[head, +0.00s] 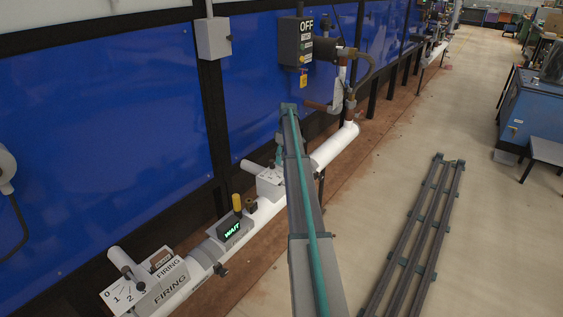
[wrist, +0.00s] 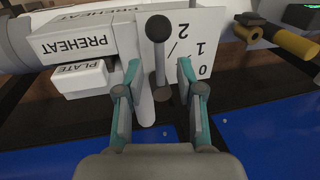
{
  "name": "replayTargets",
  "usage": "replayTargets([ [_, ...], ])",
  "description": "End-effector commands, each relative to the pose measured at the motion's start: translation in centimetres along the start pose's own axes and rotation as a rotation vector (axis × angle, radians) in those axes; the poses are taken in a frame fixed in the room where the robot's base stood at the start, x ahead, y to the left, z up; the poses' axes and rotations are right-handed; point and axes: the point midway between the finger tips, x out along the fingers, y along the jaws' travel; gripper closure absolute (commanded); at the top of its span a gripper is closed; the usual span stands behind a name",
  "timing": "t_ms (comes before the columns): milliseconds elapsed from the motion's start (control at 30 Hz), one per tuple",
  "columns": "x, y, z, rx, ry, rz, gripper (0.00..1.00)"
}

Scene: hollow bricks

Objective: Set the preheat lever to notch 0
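The preheat unit (head: 270,182) sits on the white pipe in the head view, partly hidden behind my arm. In the wrist view its grey box (wrist: 85,40) reads PREHEAT upside down. Its white notch plate (wrist: 208,28) shows 2, 1 and 0, with 0 lowest, near the right finger. The dark grey preheat lever (wrist: 159,62) has round ends and stands upright in the picture, left of the numbers; I cannot tell its exact notch. My gripper (wrist: 158,68) is open, one finger on each side of the lever, with visible gaps. In the head view my gripper (head: 279,150) is small and partly hidden.
A firing unit (head: 150,285) and a small display reading WAIT (head: 231,230) sit along the same pipe (head: 335,148). A yellow-handled valve (wrist: 290,42) is right of the plate. A switch box marked OFF (head: 304,40) hangs above. A rack (head: 425,215) lies on the floor.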

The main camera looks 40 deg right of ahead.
Motion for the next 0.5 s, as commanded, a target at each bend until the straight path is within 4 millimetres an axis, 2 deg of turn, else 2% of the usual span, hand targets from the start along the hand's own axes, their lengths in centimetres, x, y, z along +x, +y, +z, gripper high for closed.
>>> replayTargets([
  [200,1.6,0.0,0.0,0.0,0.001,0.001,0.63],
  [500,1.7,0.0,0.0,0.0,0.001,0.001,0.63],
])
